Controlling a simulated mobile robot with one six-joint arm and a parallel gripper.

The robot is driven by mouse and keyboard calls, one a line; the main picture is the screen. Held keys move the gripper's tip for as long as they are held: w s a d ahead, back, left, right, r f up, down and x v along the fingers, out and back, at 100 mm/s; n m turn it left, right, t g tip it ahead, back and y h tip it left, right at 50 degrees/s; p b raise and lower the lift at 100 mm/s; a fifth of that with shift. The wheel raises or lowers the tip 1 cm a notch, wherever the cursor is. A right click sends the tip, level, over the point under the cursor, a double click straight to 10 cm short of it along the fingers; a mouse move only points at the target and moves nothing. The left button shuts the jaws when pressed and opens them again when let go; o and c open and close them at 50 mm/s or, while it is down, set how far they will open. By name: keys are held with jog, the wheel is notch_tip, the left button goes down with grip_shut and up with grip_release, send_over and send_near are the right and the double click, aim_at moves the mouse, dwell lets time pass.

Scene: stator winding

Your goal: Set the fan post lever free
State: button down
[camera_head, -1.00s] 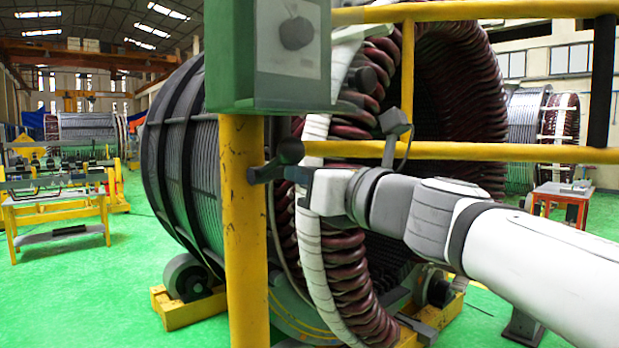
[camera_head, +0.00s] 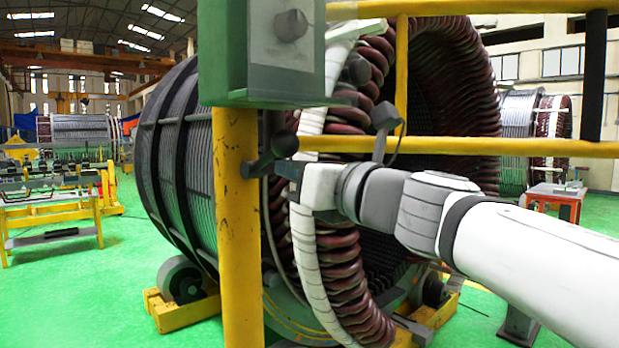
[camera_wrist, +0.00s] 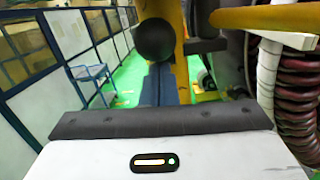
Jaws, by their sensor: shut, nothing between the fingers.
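The dark lever (camera_head: 262,160) sticks out from the yellow post (camera_head: 237,220), slanting up to the right and ending in a round black knob. In the wrist view the knob (camera_wrist: 154,40) is just above and beyond the finger ends, with the yellow post (camera_wrist: 182,70) behind it. My gripper (camera_head: 282,168) is shut and empty, close to the right of the lever and below its knob. Its dark fingers also show in the wrist view (camera_wrist: 164,85), side by side and pointing ahead. I cannot tell whether the fingers touch the lever.
A green box (camera_head: 265,60) sits on the post above the lever. Yellow rails (camera_head: 480,146) run to the right above my arm. The large stator (camera_head: 180,150) with its red-brown coils stands close behind. Open green floor (camera_head: 80,290) lies to the left.

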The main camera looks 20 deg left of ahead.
notch_tip(320, 180, down, 4)
jog(key=b, duration=0.3)
jog(key=s+d+r, duration=0.2)
jog(key=s+d, duration=0.2)
jog(key=d, duration=0.4)
jog(key=shift+d+r, duration=0.15)
jog(key=shift+r, duration=0.15)
